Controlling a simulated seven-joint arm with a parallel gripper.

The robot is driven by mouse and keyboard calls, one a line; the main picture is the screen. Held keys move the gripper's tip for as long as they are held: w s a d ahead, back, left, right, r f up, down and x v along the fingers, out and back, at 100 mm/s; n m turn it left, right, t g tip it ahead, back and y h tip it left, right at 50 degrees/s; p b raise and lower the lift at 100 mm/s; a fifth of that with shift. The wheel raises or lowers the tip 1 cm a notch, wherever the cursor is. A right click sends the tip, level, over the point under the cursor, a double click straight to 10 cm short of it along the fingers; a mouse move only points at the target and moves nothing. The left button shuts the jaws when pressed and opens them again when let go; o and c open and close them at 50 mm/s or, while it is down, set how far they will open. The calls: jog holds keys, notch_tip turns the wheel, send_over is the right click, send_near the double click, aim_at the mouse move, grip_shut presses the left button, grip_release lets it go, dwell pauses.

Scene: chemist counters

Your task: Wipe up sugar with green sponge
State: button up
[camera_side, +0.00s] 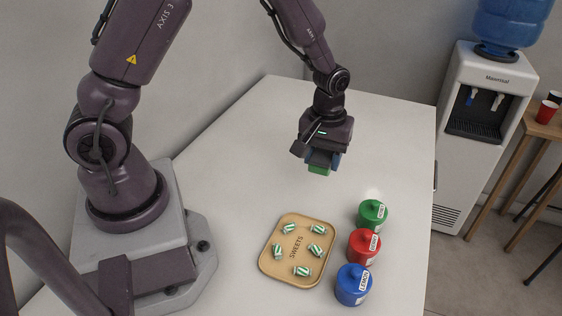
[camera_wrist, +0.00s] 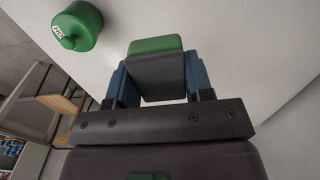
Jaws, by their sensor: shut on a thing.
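My gripper (camera_side: 323,159) is above the white counter, behind the tray and jars in the side view. Its blue fingers are shut on the green sponge (camera_side: 319,170), which shows below them and seems held clear of the counter. In the wrist view, the sponge (camera_wrist: 155,45) sticks out past a dark grey block between the two blue fingers (camera_wrist: 158,76). A faint pale patch (camera_side: 373,192) lies on the counter just behind the green jar; I cannot tell whether it is sugar or glare. No sugar shows clearly in the wrist view.
A green jar (camera_side: 372,214), a red jar (camera_side: 364,246) and a blue jar (camera_side: 353,285) stand along the right side of the counter (camera_side: 225,190). A tan tray (camera_side: 270,268) marked SWEETS holds several striped sweets. A water dispenser (camera_side: 480,150) stands beyond.

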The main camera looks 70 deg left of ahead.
send_near(386, 201)
jog(key=a, duration=0.1)
jog(key=shift+w+d+f, duration=0.1)
jog(key=shift+w+f, duration=0.1)
jog(key=shift+f, duration=1.6)
jog(key=shift+w+d+f, duration=0.1)
jog(key=shift+w+f, duration=0.05)
jog(key=shift+f, duration=1.6)
jog(key=shift+s+a+f, duration=0.2)
jog(key=shift+s+a, duration=0.25)
jog(key=shift+a, duration=0.15)
jog(key=shift+c, duration=0.2)
jog(key=shift+s+a, duration=1.85)
jog(key=shift+s, duration=0.1)
jog(key=shift+w+d, duration=2.5)
jog(key=shift+s+d, duration=0.25)
jog(key=shift+s, duration=0.15)
jog(key=shift+s+a, duration=0.15)
jog(key=shift+s, duration=0.1)
jog(key=shift+s+a, duration=2.3)
jog(key=shift+w+d, duration=2.5)
notch_tip(386, 201, up, 8)
